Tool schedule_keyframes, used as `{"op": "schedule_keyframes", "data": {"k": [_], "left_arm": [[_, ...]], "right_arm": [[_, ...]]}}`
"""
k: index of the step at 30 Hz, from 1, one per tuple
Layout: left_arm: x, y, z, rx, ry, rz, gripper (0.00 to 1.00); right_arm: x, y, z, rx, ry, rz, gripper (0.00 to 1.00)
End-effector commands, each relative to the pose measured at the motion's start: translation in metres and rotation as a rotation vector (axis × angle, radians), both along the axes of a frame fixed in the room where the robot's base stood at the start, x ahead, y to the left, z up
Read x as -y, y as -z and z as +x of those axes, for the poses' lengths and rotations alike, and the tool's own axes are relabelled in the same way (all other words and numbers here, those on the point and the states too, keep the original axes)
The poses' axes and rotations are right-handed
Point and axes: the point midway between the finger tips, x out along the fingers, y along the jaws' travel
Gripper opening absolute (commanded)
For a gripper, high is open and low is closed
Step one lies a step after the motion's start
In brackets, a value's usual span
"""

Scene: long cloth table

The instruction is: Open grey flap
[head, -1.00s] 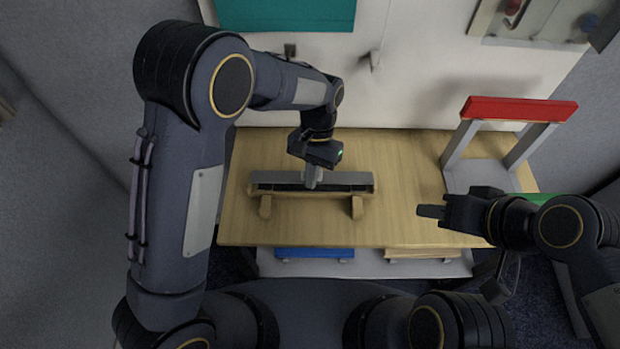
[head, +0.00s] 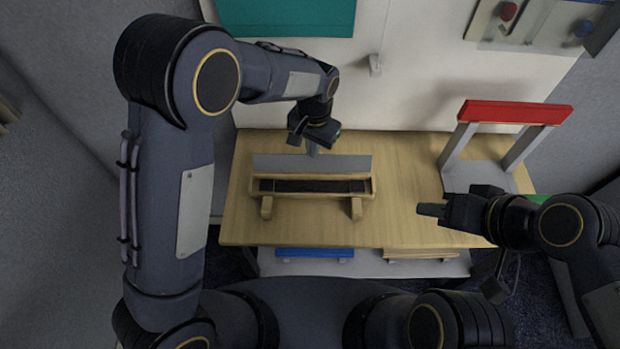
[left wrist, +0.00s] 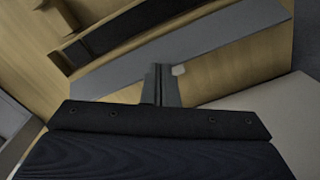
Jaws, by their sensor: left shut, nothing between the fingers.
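The grey flap (head: 340,164) stands raised at the back edge of a low wooden box (head: 366,187) on the table. The box's long dark opening (head: 312,186) is uncovered in front of it. My left gripper (head: 313,149) is shut and empty, with its fingertips at the flap's upper edge, around its middle. The left wrist view shows the shut fingers (left wrist: 161,82) against the flap (left wrist: 215,45); I cannot tell if they touch it. My right gripper (head: 432,211) hangs over the table's right part, away from the flap; its finger opening is unclear.
A red-topped frame (head: 515,112) stands on the table (head: 405,180) at the right. A blue item (head: 315,253) lies on a lower shelf (head: 365,267) below the front edge. A pale wall panel (head: 415,80) with a small hook (head: 375,65) rises behind the table.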

Motion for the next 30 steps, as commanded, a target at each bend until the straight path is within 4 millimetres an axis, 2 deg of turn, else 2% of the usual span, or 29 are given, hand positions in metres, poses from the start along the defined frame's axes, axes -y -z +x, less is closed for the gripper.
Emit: {"op": "schedule_keyframes", "data": {"k": [1, 19, 30], "left_arm": [[-0.002, 0.017, 0.005, 0.026, -0.010, -0.011, 0.00], [-0.002, -0.013, -0.021, 0.011, -0.007, -0.007, 0.00], [0.001, -0.023, -0.024, 0.019, -0.006, -0.016, 0.00]], "right_arm": [[0.000, 0.003, 0.000, 0.000, 0.000, 0.000, 0.36], [0.000, -0.016, 0.000, -0.001, 0.000, 0.000, 0.36], [0.000, -0.020, 0.000, -0.001, 0.000, 0.000, 0.36]]}}
